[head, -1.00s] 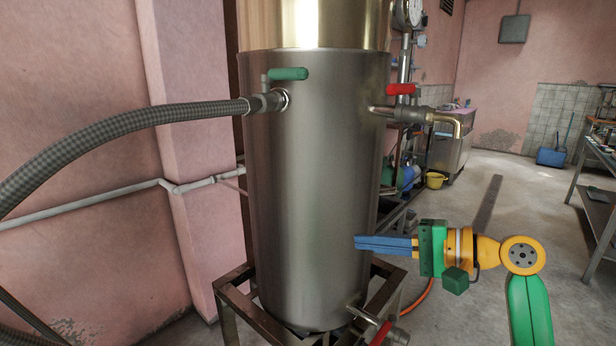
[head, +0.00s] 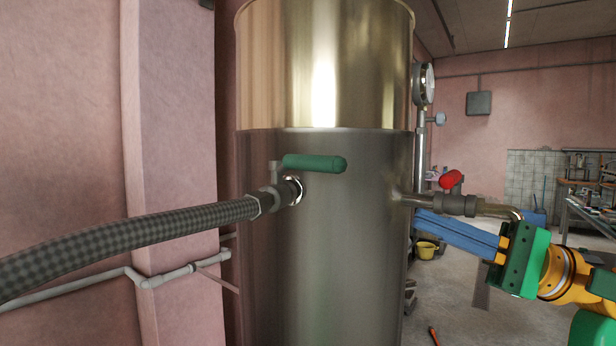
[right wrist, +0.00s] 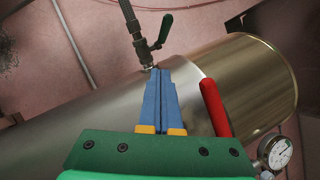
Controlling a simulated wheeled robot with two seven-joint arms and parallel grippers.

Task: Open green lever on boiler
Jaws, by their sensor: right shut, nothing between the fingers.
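The boiler (head: 320,240) is a tall steel cylinder with a brassy upper part. Its green lever (head: 314,163) points right, on a valve (head: 272,200) joining a checkered hose on the boiler's left front. My right gripper (head: 420,222) has its blue fingers shut and empty. It is at the boiler's right side, just below the red-handled tap, apart from the green lever. In the right wrist view the fingers (right wrist: 160,72) point toward the valve, with the green lever (right wrist: 165,31) beyond their tips. My left gripper is not in view.
The red lever (head: 451,180) stands on the tap above my right fingers; it also shows right of them in the wrist view (right wrist: 215,107). The hose (head: 130,240) crosses the left side. A gauge (head: 427,83) stands at the boiler's right. Space in front of the green lever looks clear.

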